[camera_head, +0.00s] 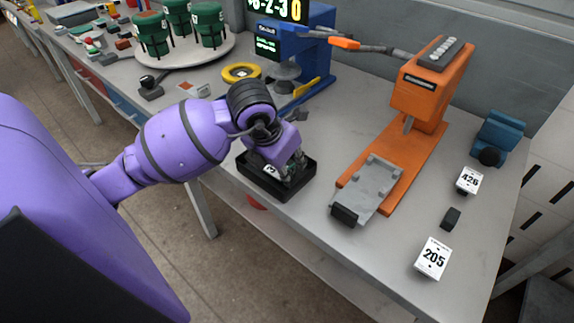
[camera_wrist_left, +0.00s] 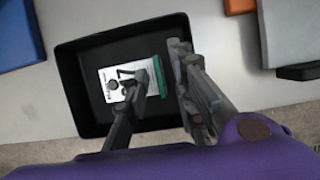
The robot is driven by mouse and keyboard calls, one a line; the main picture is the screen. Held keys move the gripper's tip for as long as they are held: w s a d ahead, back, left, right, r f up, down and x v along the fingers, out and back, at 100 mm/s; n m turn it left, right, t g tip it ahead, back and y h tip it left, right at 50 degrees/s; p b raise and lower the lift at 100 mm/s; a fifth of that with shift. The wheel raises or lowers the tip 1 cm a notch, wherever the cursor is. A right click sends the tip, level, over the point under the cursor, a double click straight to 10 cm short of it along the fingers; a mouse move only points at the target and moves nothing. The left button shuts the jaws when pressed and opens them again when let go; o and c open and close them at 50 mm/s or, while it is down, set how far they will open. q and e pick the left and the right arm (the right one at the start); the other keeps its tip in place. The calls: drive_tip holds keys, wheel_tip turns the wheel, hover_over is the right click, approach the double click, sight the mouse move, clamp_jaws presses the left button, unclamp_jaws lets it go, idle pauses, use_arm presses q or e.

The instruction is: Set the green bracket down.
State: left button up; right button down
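The green bracket (camera_wrist_left: 161,80) shows in the left wrist view as a narrow green edge between the two fingers of my left gripper (camera_wrist_left: 155,70). It is over or in the black tray (camera_wrist_left: 82,110), beside a white label card (camera_wrist_left: 112,84). The fingers stand apart and partly cover it; I cannot tell if they press on it or if it touches the tray floor. In the head view my left gripper (camera_head: 290,175) points down into the same tray (camera_head: 262,186), and the bracket is mostly hidden. My right gripper is in neither view.
Right of the tray stands an orange press (camera_head: 410,150) with a grey plate (camera_head: 370,190). Number cards 205 (camera_head: 433,258) and 426 (camera_head: 469,181) are at right. A yellow ring (camera_head: 241,72) and a blue machine (camera_head: 315,50) are behind. The tray sits near the front table edge.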

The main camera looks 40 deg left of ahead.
use_arm(q)
drive_tip(key=shift+r, duration=0.25)
drive_tip(key=v, duration=1.1)
drive_tip(key=shift+s+r+p, duration=0.15)
drive_tip(key=shift+r+p, duration=0.2)
drive_tip(key=shift+p, duration=0.05)
